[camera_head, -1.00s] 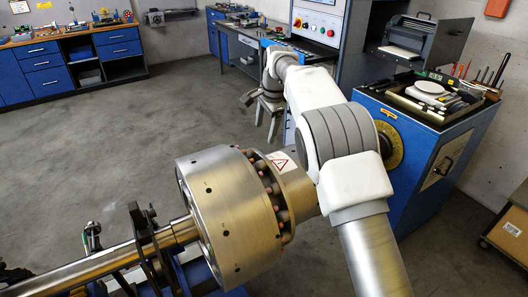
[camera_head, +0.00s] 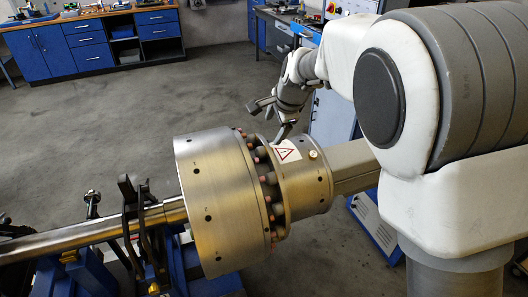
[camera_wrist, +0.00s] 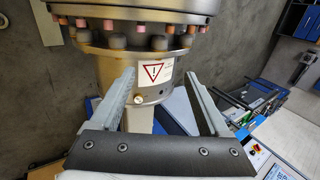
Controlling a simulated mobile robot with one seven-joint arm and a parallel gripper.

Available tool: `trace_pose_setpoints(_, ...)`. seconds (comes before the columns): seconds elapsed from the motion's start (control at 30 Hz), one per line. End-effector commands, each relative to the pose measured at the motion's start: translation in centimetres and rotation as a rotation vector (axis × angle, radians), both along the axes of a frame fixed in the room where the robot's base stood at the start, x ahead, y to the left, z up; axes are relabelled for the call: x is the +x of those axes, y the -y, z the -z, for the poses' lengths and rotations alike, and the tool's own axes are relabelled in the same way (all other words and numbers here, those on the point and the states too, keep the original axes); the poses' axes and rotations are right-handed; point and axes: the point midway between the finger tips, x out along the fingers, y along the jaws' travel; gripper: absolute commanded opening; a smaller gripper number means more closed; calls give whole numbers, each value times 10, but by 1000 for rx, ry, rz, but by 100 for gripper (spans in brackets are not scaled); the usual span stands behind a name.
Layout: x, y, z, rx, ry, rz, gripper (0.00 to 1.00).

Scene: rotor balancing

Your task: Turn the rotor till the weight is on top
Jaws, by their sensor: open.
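The rotor (camera_head: 225,205) is a large steel drum on a horizontal shaft (camera_head: 75,240). Its right end has a ring of dark studs with pinkish tips and a narrower hub (camera_head: 305,185). The hub bears a red triangle warning label (camera_head: 287,150) and a small brass knob (camera_head: 313,154). The knob also shows in the wrist view (camera_wrist: 138,99); I cannot tell if it is the weight. My gripper (camera_head: 272,120) is behind and above the hub. In the wrist view my gripper (camera_wrist: 160,82) is open and empty, its fingers spread either side of the label and knob.
A black bracket (camera_head: 135,215) and blue stand (camera_head: 85,275) are at the shaft, left of the drum. Blue cabinets (camera_head: 95,40) line the back wall. A workbench and machine cabinet stand behind my arm.

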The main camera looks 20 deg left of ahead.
Motion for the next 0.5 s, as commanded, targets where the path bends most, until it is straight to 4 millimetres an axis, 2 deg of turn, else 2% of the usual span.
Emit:
trace_pose_setpoints(0.13,-1,0,5,4,2,4,79)
trace_pose_setpoints(0.27,5,-5,18,2,2,3,79)
trace_pose_setpoints(0.5,25,-21,61,1,0,3,79)
